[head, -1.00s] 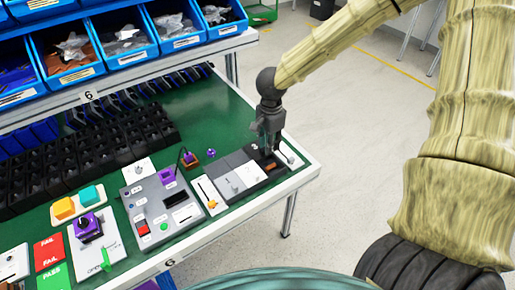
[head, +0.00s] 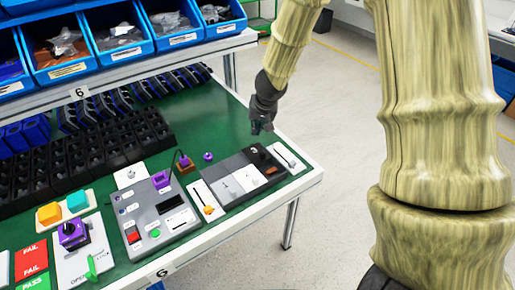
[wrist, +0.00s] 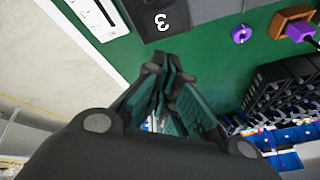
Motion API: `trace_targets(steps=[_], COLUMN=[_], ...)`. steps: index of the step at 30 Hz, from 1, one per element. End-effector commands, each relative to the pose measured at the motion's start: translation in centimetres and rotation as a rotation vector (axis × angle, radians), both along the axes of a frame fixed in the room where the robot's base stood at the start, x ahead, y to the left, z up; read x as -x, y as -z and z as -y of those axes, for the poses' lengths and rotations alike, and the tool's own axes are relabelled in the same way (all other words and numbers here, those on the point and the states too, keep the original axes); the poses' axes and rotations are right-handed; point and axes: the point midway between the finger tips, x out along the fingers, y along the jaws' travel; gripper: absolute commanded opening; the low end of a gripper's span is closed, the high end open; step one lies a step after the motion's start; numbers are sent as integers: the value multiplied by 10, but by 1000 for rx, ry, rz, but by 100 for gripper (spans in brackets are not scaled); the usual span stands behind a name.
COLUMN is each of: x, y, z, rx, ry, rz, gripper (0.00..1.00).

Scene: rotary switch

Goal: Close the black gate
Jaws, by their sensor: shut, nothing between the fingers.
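A long panel in light grey, mid grey and black sections lies near the table's right end. Its black section (head: 262,158) carries a pale mark at its far end and a small brown-orange piece (head: 271,170) nearer the front. In the wrist view a dark section marked "3" (wrist: 170,18) shows past the fingertips. Whether this section is the black gate, and its open or closed state, I cannot tell. My gripper (head: 262,129) is shut and empty, above the far end of the black section and apart from it; its fingers (wrist: 164,66) also show in the wrist view.
A white switch plate (head: 289,158) lies right of the black section. Black racks (head: 90,155) and blue bins (head: 120,48) are further back. Green table (head: 215,108) is clear behind the panel.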

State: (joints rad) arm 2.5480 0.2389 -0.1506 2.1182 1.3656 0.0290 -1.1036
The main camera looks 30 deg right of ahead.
Motion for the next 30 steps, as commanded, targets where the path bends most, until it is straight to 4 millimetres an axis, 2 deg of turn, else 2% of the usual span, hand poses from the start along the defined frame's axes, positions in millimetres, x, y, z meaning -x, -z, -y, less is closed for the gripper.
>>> trace_targets(steps=[5, 12, 20, 26, 30], x=[-4, 3, 11, 9, 3], y=[-6, -21, -32, -23, -6], z=[-3, -6, -8, -8, -8], rx=[68, 142, 174, 173, 174], ry=[-213, -469, -591, -598, -596], rz=[2, -36, -71, -74, -76], gripper=[0, 0, 0, 0, 0])
